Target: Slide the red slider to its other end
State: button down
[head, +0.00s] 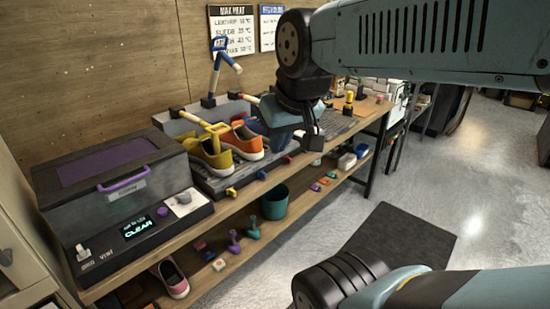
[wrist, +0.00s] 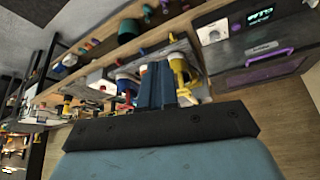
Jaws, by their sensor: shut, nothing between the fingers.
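The small red slider (head: 288,160) sits on the front edge of the grey tray unit (head: 213,186) on the bench, to the right of a blue slider (head: 262,174) and a yellow slider (head: 231,191). My gripper (head: 284,142) hangs over the right part of this unit, above and behind the red slider in the picture, apart from it as far as I can tell. In the wrist view its dark blue fingers (wrist: 156,68) are together with nothing between them. I cannot make out the red slider surely in the wrist view.
A yellow sneaker (head: 213,158) and an orange sneaker (head: 242,141) stand on the unit. A grey machine (head: 115,170) with a purple handle stands at left. The lower shelf holds a teal bucket (head: 274,203) and brushes. The floor in front is clear around a dark mat (head: 405,235).

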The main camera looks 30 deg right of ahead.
jog(key=shift+w, duration=0.1)
jog(key=n+h, duration=0.3)
jog(key=h, duration=0.1)
send_near(288, 160)
jog(key=s+a, duration=0.3)
jog(key=a, duration=0.2)
jog(key=shift+s+a+r+t, duration=0.15)
jog(key=shift+s+r+t, duration=0.15)
jog(key=shift+s+r, duration=0.1)
jog(key=x, duration=1)
jog(key=shift+w+d+r, duration=0.1)
jog(key=shift+w+d, duration=0.05)
jog(key=shift+d, duration=0.15)
jog(key=shift+w+d, duration=0.25)
jog(key=shift+d, duration=0.45)
jog(key=shift+w+d, duration=0.25)
jog(key=shift+d, duration=0.4)
